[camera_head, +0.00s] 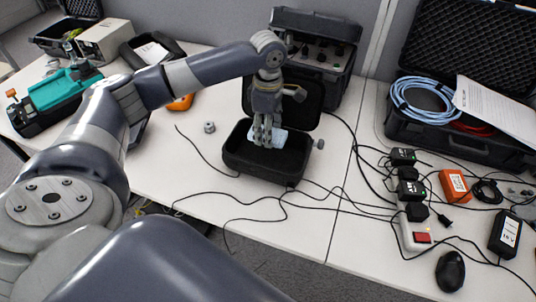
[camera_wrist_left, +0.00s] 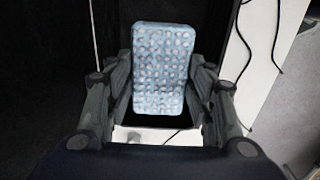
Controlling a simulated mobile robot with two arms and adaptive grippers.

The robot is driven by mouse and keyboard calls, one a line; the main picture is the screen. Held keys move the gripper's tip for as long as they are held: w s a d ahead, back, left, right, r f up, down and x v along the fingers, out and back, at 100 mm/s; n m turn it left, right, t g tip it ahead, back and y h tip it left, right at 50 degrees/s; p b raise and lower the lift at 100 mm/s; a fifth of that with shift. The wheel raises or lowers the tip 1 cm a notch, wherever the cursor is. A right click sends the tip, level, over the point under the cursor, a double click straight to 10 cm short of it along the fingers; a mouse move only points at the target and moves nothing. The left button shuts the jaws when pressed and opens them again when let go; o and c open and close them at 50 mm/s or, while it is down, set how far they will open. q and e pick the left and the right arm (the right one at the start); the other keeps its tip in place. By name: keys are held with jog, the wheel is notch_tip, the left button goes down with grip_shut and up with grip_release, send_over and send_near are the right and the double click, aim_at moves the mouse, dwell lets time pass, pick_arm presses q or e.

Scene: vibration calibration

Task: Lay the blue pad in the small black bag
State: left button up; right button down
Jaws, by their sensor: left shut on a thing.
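The small black bag (camera_head: 240,160) stands open on the white table, its lid raised at the back. My left gripper (camera_head: 265,140) points down into the bag's opening and is shut on the blue pad (camera_head: 281,138). In the left wrist view the light blue, dimpled pad (camera_wrist_left: 161,70) stands between the two fingers of the gripper (camera_wrist_left: 160,108). Fingers hide part of the pad in the head view, and I cannot tell whether it touches the bag's floor. My right gripper is not in view.
A black equipment case (camera_head: 318,45) stands behind the bag. Loose cables, a power strip (camera_head: 413,232), an orange box (camera_head: 454,186) and a mouse (camera_head: 450,271) lie to the right. A small metal part (camera_head: 209,127) lies left of the bag. A teal device (camera_head: 65,95) is farther left.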

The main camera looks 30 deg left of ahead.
pick_arm(q)
send_over(268, 158)
notch_tip(268, 158, down, 5)
jog(key=shift+f, duration=0.15)
notch_tip(268, 158, down, 4)
jog(key=shift+r, duration=0.2)
jog(key=shift+f, duration=0.1)
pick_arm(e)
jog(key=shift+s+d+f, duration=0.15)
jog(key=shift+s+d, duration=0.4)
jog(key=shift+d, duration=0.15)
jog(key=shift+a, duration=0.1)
pick_arm(q)
jog(key=o, duration=0.7)
jog(key=shift+f, duration=0.1)
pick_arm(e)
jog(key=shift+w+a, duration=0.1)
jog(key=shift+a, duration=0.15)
